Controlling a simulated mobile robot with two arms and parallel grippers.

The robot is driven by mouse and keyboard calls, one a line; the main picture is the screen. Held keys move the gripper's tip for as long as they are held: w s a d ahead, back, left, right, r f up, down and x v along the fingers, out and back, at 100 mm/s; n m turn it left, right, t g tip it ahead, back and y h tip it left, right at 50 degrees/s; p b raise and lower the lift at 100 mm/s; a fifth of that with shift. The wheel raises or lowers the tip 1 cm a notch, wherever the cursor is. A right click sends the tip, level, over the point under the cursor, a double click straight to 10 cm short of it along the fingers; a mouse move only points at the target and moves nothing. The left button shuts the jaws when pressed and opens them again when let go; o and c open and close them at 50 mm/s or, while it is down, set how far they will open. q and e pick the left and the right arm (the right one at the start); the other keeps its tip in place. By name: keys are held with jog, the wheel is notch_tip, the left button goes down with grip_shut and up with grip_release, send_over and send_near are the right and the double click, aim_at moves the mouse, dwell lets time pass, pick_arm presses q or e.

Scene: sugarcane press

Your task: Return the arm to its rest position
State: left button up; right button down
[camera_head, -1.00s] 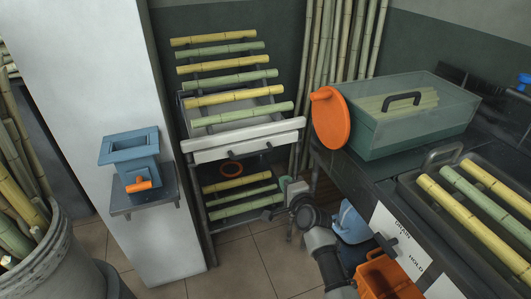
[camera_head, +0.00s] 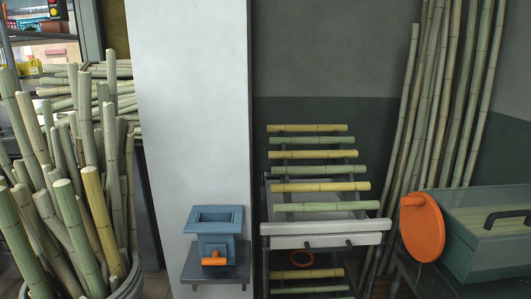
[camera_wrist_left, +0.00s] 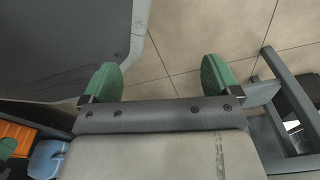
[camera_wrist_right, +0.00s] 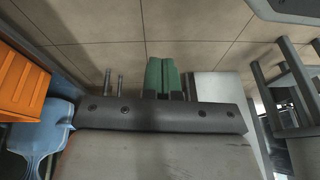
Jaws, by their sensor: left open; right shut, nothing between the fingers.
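My left gripper (camera_wrist_left: 160,80) shows in the left wrist view with its two green fingers spread apart and nothing between them. Tiled floor lies beyond the fingers. My right gripper (camera_wrist_right: 163,75) shows in the right wrist view with its green fingers pressed together and empty, also over tiled floor. Neither gripper nor either arm shows in the head view.
A rack (camera_head: 325,228) of cane pieces stands at centre. Left of it, a blue press-like box (camera_head: 214,220) with an orange handle sits on a wall shelf (camera_head: 190,276). A teal bin (camera_head: 480,255) is right; a cane barrel (camera_head: 130,285) is left. Orange crates show in both wrist views.

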jog(key=s+f+n+g, duration=0.2)
jog(key=s+f+n, duration=0.1)
jog(key=s, duration=0.5)
pick_arm(q)
jog(key=s+a+r+p, duration=0.1)
jog(key=s+r+p, duration=0.6)
jog(key=p, duration=0.6)
jog(key=shift+s+a+r+g, duration=0.3)
jog(key=shift+s+a+r, duration=0.05)
jog(key=shift+s, duration=0.4)
pick_arm(e)
jog(key=s+d+r, duration=0.2)
jog(key=s+r, duration=0.6)
jog(key=s, duration=0.1)
jog(key=shift+s+g+h, duration=0.3)
jog(key=shift+s, duration=0.05)
